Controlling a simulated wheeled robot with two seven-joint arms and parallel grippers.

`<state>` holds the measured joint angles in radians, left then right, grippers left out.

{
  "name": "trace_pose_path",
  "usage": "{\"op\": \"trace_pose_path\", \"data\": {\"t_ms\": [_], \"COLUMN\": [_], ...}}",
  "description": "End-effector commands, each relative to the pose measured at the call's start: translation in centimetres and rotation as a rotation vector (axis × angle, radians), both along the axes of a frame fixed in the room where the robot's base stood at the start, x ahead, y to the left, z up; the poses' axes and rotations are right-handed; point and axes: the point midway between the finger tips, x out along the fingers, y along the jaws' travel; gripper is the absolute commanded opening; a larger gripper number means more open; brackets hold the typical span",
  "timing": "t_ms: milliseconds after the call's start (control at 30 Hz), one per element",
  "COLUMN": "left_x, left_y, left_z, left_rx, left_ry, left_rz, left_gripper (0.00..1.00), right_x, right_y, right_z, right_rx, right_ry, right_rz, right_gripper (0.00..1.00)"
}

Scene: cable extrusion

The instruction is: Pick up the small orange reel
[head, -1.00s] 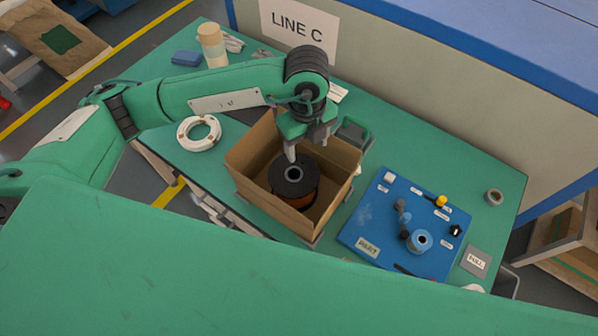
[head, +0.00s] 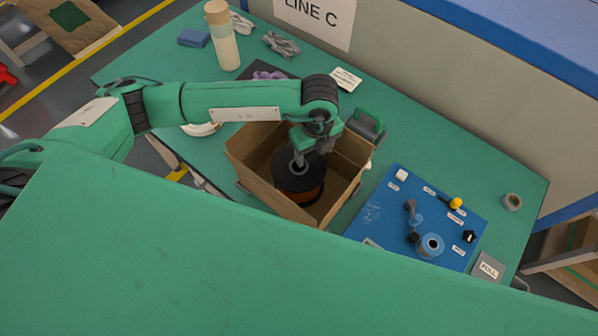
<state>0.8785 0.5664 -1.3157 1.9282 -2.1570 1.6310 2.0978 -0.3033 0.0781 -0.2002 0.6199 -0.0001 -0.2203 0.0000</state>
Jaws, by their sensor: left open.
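The reel (head: 311,189) has a black flange on top and an orange-brown winding below. It stands upright inside an open cardboard box (head: 258,172) on the green table. My left gripper (head: 299,160) is open and points down into the box, its fingers at the middle of the reel's top flange. My right gripper is not in view.
The box walls stand close around the reel. A white ring (head: 202,129) is partly hidden behind my left arm.

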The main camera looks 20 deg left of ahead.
Motion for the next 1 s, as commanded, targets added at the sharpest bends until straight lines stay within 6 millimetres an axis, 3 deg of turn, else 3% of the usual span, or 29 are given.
{"op": "trace_pose_path", "data": {"t_ms": [233, 500, 767, 1000], "left_x": [-0.3, -0.5, -0.5, -0.5], "left_y": [0.2, 0.2, 0.2, 0.2], "left_z": [-1.7, -5.4, -6.0, -5.9], "left_rx": [0.002, -0.001, -0.001, -0.001], "left_ry": [0.002, 0.001, -0.001, -0.001], "left_rz": [0.001, -0.001, -0.001, -0.001], "left_gripper": [0.64, 0.64, 0.64, 0.21], "right_x": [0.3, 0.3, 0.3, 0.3], "right_y": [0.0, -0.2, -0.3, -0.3], "right_z": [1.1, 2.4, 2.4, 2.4], "right_rx": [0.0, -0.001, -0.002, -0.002], "right_ry": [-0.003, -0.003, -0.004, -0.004], "right_rz": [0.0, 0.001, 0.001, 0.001], "right_gripper": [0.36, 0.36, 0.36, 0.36]}}
